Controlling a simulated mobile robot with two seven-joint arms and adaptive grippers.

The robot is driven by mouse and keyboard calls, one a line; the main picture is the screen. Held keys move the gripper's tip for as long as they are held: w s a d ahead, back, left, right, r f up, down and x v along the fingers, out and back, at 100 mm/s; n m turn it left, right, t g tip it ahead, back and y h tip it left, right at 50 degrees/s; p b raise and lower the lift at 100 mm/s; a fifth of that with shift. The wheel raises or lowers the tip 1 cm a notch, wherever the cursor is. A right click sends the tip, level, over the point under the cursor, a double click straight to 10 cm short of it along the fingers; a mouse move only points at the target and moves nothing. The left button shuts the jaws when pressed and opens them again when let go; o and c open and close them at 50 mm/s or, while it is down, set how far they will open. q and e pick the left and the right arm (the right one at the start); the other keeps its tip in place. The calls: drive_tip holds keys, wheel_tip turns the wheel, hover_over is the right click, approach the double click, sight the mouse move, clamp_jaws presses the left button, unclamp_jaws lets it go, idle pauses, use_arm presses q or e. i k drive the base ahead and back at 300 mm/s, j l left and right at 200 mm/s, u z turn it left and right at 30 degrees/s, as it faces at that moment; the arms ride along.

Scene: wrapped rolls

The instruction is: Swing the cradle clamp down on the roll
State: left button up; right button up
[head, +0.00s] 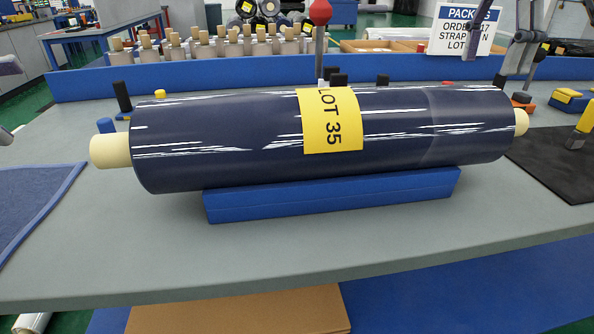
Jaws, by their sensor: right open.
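A long dark-blue wrapped roll (230,135) with cream core ends lies across the blue cradle (330,203). A yellow LOT 35 label (331,120) is around its middle. Behind the roll, a grey clamp arm (320,55) stands upright with a red knob (320,12) on top, clear of the roll. The clamp's base is mostly hidden behind the roll. My right gripper (514,78) is open and empty above and behind the roll's right end, well right of the clamp. Grey parts at the left edge may be my left gripper; they are cut off and their state is unclear.
A blue ledge (160,80) runs along the back of the grey table (300,245), with several small rolls beyond it. A dark mat (560,160) lies at the right and a blue mat (35,200) at the left. The front strip is clear.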

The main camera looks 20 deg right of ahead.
sight(321, 11)
drive_tip(key=k+j+u, duration=0.15)
drive_tip(key=j+u, duration=0.25)
drive_tip(key=k+l, duration=0.1)
drive_tip(key=k, duration=0.9)
